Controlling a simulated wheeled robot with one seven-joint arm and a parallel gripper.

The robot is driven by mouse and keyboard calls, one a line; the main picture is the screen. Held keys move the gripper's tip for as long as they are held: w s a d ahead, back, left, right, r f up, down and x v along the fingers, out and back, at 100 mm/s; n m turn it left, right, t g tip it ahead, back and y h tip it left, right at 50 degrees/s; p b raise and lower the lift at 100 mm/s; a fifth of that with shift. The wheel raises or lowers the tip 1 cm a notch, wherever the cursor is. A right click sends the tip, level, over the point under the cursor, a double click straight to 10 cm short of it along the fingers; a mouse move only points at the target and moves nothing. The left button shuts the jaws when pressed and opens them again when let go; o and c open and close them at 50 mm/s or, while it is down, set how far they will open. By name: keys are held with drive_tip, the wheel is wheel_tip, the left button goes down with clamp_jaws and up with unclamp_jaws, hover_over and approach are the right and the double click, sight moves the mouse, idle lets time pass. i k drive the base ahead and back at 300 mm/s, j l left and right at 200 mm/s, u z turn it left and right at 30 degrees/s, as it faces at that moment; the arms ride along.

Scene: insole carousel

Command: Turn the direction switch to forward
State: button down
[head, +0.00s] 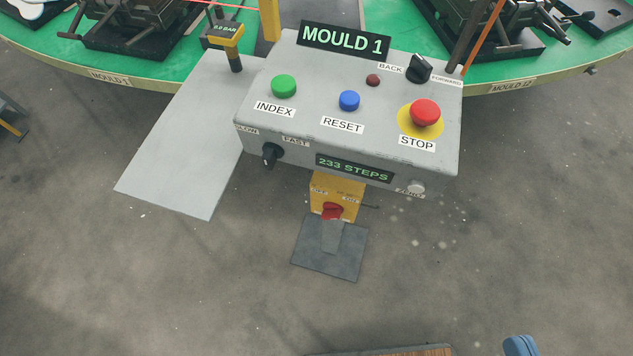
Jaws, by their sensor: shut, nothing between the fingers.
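The direction switch (419,69) is a black rotary knob at the top right of the grey control box (300,60). A BACK label (390,69) lies to its left and a FORWARD label (446,80) to its right. The knob is small in the head view, and I cannot tell for certain which label it points to. My gripper is not in view, and nothing touches the switch.
A red STOP button (425,112) on a yellow disc sits just below the switch. A small dark red lamp (373,80), blue RESET button (349,100) and green INDEX button (284,86) are left of it. The green carousel (130,60) with black moulds stands behind.

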sight(418, 71)
drive_tip(key=j+u, duration=0.45)
drive_tip(key=j, duration=1.25)
